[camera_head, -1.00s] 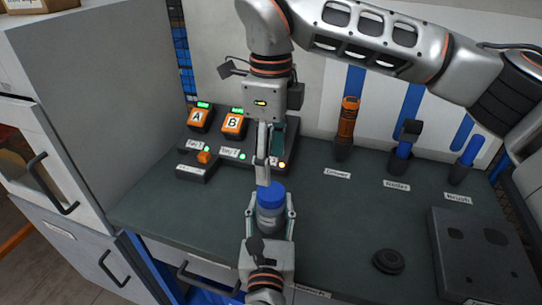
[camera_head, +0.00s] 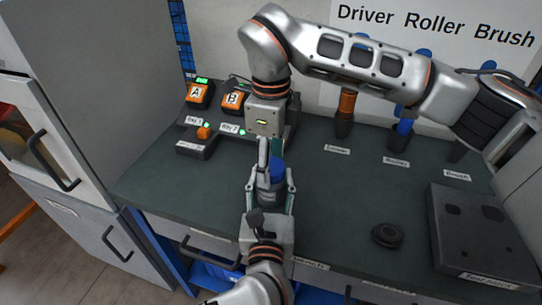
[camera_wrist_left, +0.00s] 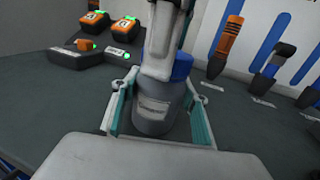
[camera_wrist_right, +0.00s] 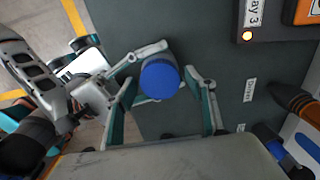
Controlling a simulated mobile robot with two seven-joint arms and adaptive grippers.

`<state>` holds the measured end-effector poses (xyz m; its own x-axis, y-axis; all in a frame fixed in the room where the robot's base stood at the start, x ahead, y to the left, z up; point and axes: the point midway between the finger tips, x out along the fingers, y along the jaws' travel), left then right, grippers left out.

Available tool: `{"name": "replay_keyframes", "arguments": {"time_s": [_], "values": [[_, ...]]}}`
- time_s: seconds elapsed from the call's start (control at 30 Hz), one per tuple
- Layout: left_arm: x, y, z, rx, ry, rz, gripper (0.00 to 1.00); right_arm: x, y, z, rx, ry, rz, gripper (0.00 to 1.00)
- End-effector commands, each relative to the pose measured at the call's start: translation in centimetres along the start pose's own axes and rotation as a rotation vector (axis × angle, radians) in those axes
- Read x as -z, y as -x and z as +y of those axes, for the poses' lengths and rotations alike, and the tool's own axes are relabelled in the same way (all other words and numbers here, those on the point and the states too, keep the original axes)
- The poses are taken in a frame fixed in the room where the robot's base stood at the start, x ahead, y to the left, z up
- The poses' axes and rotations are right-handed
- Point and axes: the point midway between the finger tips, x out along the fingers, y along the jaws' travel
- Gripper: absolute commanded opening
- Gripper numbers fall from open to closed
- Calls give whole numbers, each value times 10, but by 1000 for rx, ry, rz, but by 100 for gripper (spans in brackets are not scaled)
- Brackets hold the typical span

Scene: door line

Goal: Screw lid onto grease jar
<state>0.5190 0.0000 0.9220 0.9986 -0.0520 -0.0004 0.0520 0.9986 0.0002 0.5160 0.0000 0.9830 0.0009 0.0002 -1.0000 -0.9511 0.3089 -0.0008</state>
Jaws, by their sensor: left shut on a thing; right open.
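The grease jar (camera_head: 267,198) is a grey jar with a pale label, upright above the bench's front part. My left gripper (camera_head: 270,192) is shut around its sides; jar and label also show in the left wrist view (camera_wrist_left: 154,112). The blue lid (camera_head: 277,170) sits on top of the jar; how tightly it is seated cannot be told. My right gripper (camera_head: 268,178) points down from above, open, with its fingers beside the lid. In the right wrist view the lid (camera_wrist_right: 160,78) lies between the open fingers. One right finger hides part of the lid in the head view.
Batteries A (camera_head: 198,95) and B (camera_head: 234,102) sit in chargers at the back left. A driver (camera_head: 346,108) and other tools stand in holders along the wall. A black round part (camera_head: 387,235) and a dark box (camera_head: 480,235) lie at right. Bench between is clear.

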Motion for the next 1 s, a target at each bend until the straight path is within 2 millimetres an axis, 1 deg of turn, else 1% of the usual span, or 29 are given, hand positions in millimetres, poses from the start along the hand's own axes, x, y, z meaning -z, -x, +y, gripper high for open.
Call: {"name": "replay_keyframes", "arguments": {"time_s": [0.13, 0.17, 0.2, 0.27, 0.3, 0.47, 0.57, 0.67, 0.9, 1.0], "values": [[0, 0, 0, 0, 0, 0, 0, 0, 0, 0, 0, 0, 0, 55], [0, 0, 0, 0, 0, 0, 0, 0, 0, 0, 0, 0, 0, 47], [0, 0, 0, 0, 0, 0, 0, 0, 0, 0, 0, 0, 0, 37], [0, 0, 0, 0, 0, 0, 0, 0, 0, 0, 0, 0, 0, 21], [0, 0, 0, 0, 0, 0, 0, 0, 0, 0, 0, 0, 0, 15], [0, 0, 0, 0, 0, 0, 0, 0, 0, 0, -1, -2, 0, 15], [0, 0, 0, 0, 0, 0, 0, 0, 0, 0, -1, -42, 1, 15], [0, 0, 0, 0, 0, 0, 0, 0, 0, 0, 0, -156, 1, 15], [0, 0, 0, 0, 0, 0, 0, 0, 0, 0, 0, -568, 2, 15], [0, 0, 0, 0, 0, 0, 0, 0, 0, 0, -1, -709, 1, 15]]}}
